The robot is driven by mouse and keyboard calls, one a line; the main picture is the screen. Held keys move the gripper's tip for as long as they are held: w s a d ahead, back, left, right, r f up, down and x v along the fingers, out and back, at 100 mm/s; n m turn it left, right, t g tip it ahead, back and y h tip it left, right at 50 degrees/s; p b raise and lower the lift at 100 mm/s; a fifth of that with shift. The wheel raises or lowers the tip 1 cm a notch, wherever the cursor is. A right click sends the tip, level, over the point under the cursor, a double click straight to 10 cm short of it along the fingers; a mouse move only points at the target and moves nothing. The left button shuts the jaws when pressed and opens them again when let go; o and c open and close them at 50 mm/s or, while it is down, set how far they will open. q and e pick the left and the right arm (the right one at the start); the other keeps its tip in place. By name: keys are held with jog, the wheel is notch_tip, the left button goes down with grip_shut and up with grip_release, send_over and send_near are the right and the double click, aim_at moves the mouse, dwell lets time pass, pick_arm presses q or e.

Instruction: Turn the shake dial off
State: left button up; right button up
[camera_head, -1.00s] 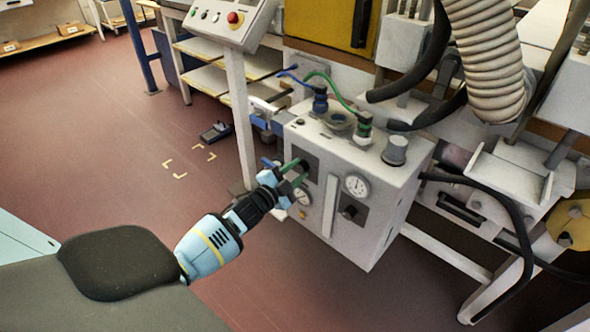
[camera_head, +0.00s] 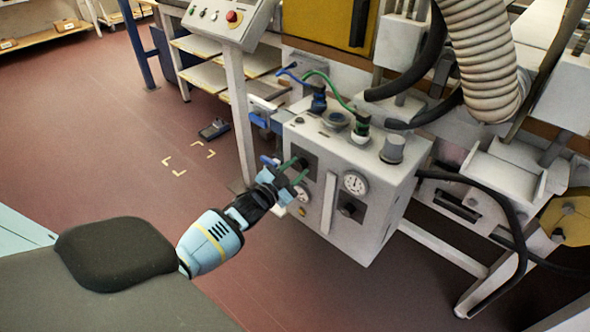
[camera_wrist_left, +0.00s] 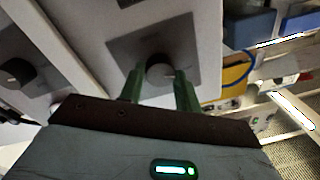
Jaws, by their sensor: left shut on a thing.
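A black round dial (camera_wrist_left: 159,66) stands on a dark square plate on the front of the white control box (camera_head: 325,225). My left gripper (camera_head: 296,170) reaches the box's upper left front from the left. In the left wrist view, its two green fingers (camera_wrist_left: 159,84) stand on either side of the dial, shut on it. In the head view the fingers mostly hide this dial, and its dark plate (camera_head: 309,160) shows behind them. A second black knob (camera_head: 349,208) sits lower right on the same face. No label is readable. My right gripper is not in view.
Gauges (camera_head: 355,183) sit beside the knobs. Hoses and a grey cap (camera_head: 393,148) are on the box's top. A blue-handled valve (camera_head: 259,120) sticks out at its left. A panel with a red button (camera_head: 232,17) stands behind. Open floor lies left.

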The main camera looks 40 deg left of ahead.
pick_arm(q)
jog(key=o, duration=1)
jog(key=shift+s+a+f+p, duration=0.1)
jog(key=shift+s+p, duration=0.15)
jog(key=shift+s, duration=1.75)
jog(key=shift+s+a+f+p, duration=0.1)
jog(key=shift+s+p, duration=0.1)
jog(key=shift+s, duration=1.75)
